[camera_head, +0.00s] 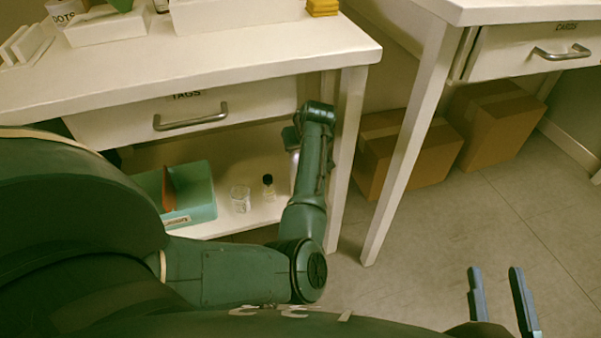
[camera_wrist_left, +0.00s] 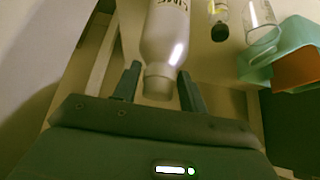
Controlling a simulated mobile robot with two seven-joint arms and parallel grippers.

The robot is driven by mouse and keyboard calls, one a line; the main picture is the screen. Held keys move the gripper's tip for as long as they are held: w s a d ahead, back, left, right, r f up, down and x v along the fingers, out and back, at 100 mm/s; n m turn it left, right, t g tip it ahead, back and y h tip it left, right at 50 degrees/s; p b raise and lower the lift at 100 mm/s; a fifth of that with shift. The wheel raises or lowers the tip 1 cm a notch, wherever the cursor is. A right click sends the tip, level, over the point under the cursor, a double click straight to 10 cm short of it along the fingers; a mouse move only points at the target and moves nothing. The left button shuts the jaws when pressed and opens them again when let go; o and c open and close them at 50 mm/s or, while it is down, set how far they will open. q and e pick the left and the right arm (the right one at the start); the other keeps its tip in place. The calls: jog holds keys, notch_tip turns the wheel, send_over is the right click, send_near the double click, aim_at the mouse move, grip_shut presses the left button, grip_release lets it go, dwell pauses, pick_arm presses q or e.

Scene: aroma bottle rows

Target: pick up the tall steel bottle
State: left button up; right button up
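The tall steel bottle (camera_wrist_left: 166,40) is pale and shiny, with dark lettering and a narrower capped end. In the head view a pale strip of it (camera_head: 294,165) shows at the lower shelf's right end, mostly hidden by my left arm. My left gripper (camera_wrist_left: 158,88) reaches in there, its fingers apart on either side of the capped end. Narrow gaps seem to show between fingers and cap, so it looks open and not closed on the bottle. My right gripper (camera_head: 500,292) is open and empty above the floor at lower right.
On the shelf left of the bottle are a small dark-capped bottle (camera_head: 268,187), a clear glass (camera_head: 240,198) and a teal box (camera_head: 200,208) with a brown divider. The TAGS drawer (camera_head: 240,104) is above; a table leg (camera_head: 346,160) stands close right. Cardboard boxes (camera_head: 405,155) sit beyond.

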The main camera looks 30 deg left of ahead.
pick_arm(q)
grip_shut()
jog(key=shift+f, duration=0.1)
dwell(0.3)
dwell(0.4)
